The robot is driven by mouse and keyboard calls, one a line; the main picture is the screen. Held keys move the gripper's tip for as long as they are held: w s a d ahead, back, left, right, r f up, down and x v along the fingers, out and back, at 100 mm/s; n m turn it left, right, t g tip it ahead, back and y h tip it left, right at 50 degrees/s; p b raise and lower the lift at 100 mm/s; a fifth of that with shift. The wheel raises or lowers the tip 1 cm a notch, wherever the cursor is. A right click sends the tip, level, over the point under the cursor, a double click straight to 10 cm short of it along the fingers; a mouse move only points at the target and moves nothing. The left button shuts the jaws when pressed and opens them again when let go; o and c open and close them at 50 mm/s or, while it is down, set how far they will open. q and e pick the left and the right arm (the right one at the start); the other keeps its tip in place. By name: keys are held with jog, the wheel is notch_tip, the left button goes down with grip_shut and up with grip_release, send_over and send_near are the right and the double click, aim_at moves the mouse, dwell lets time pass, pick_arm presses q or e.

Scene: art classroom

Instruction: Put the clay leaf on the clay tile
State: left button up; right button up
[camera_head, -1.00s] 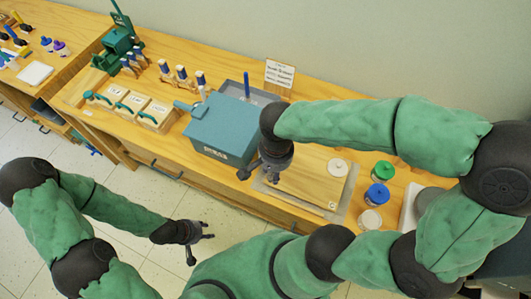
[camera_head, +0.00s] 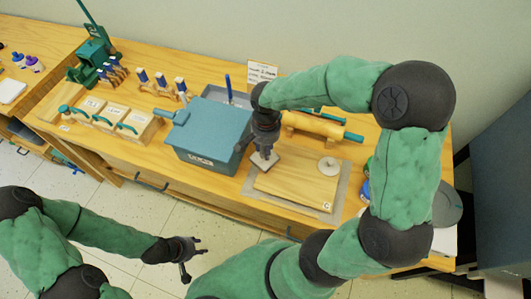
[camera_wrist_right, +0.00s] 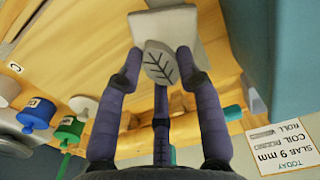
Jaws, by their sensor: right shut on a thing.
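My right gripper (camera_head: 262,154) is above the left part of the wooden board. In the right wrist view its purple fingers (camera_wrist_right: 159,62) are shut on the clay leaf (camera_wrist_right: 157,66), a grey oval piece with dark engraved veins. The clay tile (camera_wrist_right: 185,20), a pale grey square slab, lies just beyond the leaf, partly covered by it. The tile also shows below the gripper in the head view (camera_head: 266,163). I cannot tell whether leaf and tile touch. My left gripper (camera_head: 193,259) is open and empty over the floor, in front of the table.
The wooden board (camera_head: 300,187) carries a pale disc (camera_head: 328,166). A teal box (camera_head: 212,132) stands close left of the right gripper. Behind the board are a rolling pin (camera_head: 314,125) and a sign (camera_head: 262,72). Blue (camera_wrist_right: 36,115) and green (camera_wrist_right: 69,130) jars show in the wrist view.

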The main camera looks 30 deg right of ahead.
jog(key=shift+w+d+f, duration=0.15)
jog(key=shift+f, duration=0.2)
jog(key=shift+w+f+b, duration=0.15)
jog(key=shift+f+b, duration=0.5)
jog(key=shift+f, duration=0.9)
jog(key=shift+f, duration=0.1)
jog(key=o, duration=1.1)
jog(key=shift+f, duration=0.1)
jog(key=shift+r, duration=0.2)
notch_tip(320, 180, up, 12)
jog(key=p, duration=0.3)
jog(key=shift+p, duration=0.4)
jog(key=shift+d, duration=0.1)
